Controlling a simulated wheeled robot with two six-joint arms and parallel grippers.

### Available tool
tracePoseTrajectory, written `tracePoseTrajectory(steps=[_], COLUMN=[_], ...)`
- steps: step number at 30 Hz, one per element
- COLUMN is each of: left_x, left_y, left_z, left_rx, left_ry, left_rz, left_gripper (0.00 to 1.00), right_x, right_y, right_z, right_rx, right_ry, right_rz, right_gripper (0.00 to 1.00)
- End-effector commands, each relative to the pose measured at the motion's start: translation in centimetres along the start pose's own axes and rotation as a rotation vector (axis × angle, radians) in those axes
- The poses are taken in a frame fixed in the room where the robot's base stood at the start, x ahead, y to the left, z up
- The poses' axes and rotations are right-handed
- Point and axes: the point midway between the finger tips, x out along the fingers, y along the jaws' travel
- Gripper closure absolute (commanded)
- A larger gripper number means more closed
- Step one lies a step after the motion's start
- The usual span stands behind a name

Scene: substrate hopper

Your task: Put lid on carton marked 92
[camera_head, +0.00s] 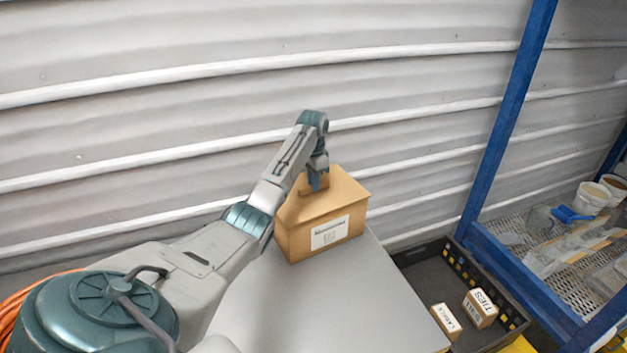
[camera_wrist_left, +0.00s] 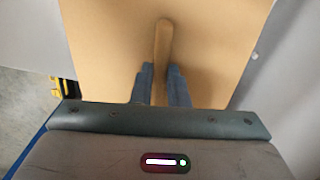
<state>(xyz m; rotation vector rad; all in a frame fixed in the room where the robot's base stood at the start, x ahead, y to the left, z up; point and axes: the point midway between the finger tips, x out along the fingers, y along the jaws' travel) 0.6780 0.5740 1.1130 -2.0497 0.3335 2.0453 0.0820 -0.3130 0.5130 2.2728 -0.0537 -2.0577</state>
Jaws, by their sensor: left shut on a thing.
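A brown cardboard carton (camera_head: 297,244) with a white printed label (camera_head: 330,232) stands on the grey table. Its number is too small to read for sure. In the left wrist view the lid (camera_wrist_left: 215,45) fills the middle, with the handle (camera_wrist_left: 162,42) between the fingers (camera_wrist_left: 161,74). My right gripper is not in view.
The grey table (camera_head: 330,300) is clear in front of the carton. A black crate (camera_head: 427,263) on the right holds two small labelled boxes (camera_head: 481,308). A blue-framed rack (camera_head: 507,120) stands further right with white tubs (camera_head: 592,197). A corrugated wall is close behind.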

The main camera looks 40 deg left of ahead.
Motion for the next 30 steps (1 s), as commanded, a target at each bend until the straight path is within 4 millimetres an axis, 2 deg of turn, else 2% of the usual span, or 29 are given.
tracePoseTrajectory(steps=[8,9,12,13,23,26,30], left_x=[0.0,0.0,0.0,0.0,-0.3,-1.4,-4.1], left_y=[0.0,0.0,0.0,0.0,-0.1,-0.3,-0.9], left_z=[0.0,0.0,0.0,0.0,-0.1,-0.2,-0.3], left_rx=[0.000,0.000,0.000,0.000,0.000,-0.002,-0.008], left_ry=[0.001,0.001,0.001,0.001,0.002,0.003,0.004], left_rz=[0.000,0.000,-0.001,-0.001,-0.001,-0.002,-0.003], left_gripper=[1.00,0.84,0.65,0.61,0.61,0.61,0.61], right_x=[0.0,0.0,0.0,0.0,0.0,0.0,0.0], right_y=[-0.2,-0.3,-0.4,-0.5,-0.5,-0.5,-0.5], right_z=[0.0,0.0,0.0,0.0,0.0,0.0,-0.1], right_rx=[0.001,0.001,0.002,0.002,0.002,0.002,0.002], right_ry=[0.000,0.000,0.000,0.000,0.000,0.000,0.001], right_rz=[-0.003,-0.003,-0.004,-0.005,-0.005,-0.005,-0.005], right_gripper=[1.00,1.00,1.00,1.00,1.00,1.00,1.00])
